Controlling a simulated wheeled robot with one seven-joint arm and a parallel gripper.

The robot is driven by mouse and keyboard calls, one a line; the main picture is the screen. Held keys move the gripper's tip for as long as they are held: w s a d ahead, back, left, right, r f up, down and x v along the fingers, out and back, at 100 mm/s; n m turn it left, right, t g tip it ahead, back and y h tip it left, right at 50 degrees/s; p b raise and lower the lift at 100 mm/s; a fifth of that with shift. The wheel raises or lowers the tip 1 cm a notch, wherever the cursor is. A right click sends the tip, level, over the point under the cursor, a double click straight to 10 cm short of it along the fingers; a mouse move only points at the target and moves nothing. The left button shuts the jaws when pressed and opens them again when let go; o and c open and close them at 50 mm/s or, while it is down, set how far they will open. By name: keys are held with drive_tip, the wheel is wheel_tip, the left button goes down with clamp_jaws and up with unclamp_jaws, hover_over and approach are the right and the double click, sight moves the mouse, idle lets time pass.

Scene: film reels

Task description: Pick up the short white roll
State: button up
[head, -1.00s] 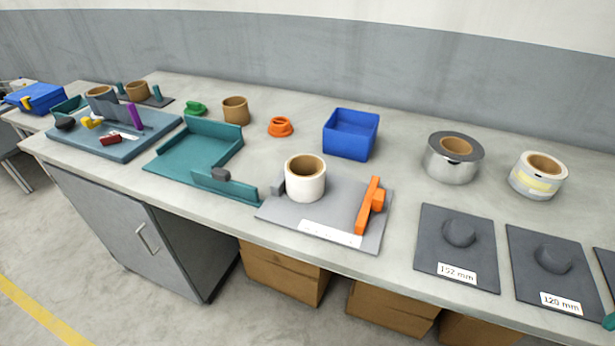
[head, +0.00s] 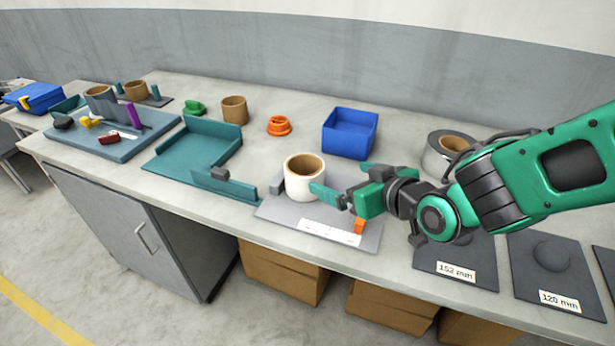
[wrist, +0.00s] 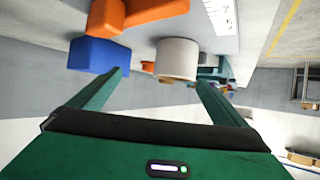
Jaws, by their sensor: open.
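The short white roll (head: 304,178), white outside with a brown core, stands upright on a grey plate (head: 280,214) with a white scale strip. It also shows in the wrist view (wrist: 177,60), ahead of and between my two fingers. My gripper (head: 343,182) is open and empty, just right of the roll in the head view. One fingertip appears close to the roll's right side; I cannot tell whether it touches. My gripper's fingers also show in the wrist view (wrist: 160,85), apart on either side.
An orange stop (head: 360,226) on the plate is mostly hidden behind my gripper. A blue bin (head: 350,133) stands behind. A teal tray (head: 200,146) lies left. A silver roll (head: 440,158) is partly covered by my arm. Dark plates (head: 560,285) lie right.

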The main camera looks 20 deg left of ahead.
sight(296, 166)
drive_tip(key=shift+n+y, duration=0.3)
drive_tip(key=shift+y, duration=0.1)
drive_tip(key=a, duration=0.2)
drive_tip(key=a+f, duration=0.1)
drive_tip(key=a, duration=0.1)
drive_tip(key=w+a, duration=0.1)
drive_tip(key=a, duration=0.1)
drive_tip(key=shift+f, duration=0.25)
drive_tip(key=shift+x, duration=3.25)
drive_tip(key=c, duration=1.4)
